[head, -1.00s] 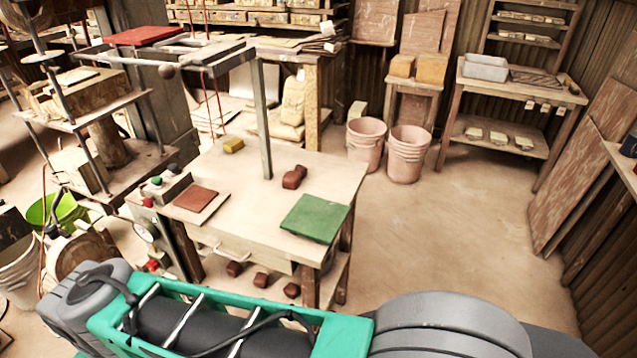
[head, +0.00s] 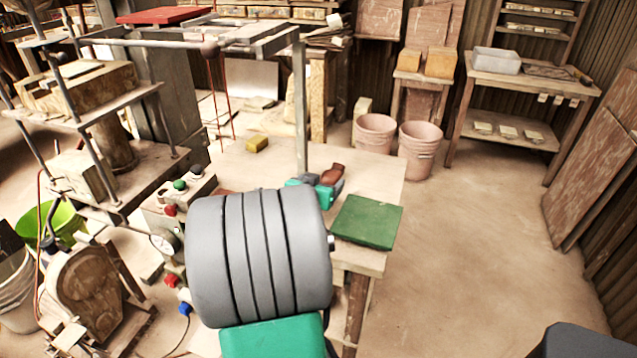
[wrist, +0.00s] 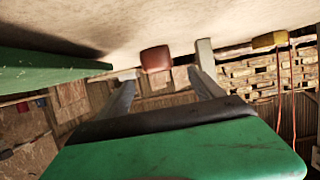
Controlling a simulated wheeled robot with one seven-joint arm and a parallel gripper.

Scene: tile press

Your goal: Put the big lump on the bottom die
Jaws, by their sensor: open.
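A reddish-brown lump (head: 333,173) lies on the pale table toward its back, near an upright metal post. In the wrist view, which looks upside down, the lump (wrist: 155,58) sits ahead of the fingertips, roughly between them. My gripper (head: 318,188) is open and low over the table, just short of the lump in the head view; its fingers also show in the wrist view (wrist: 161,78). They appear apart from the lump. The press stands at the left, with a pale block (head: 82,173) on its lower plate; I cannot tell if this is the bottom die.
A green pad (head: 367,222) lies on the table's right corner, and a yellow block (head: 257,144) at its back left. A control box (head: 180,195) with coloured buttons stands beside the press. My arm hides the table's middle. Pink buckets (head: 418,148) stand behind; the right floor is clear.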

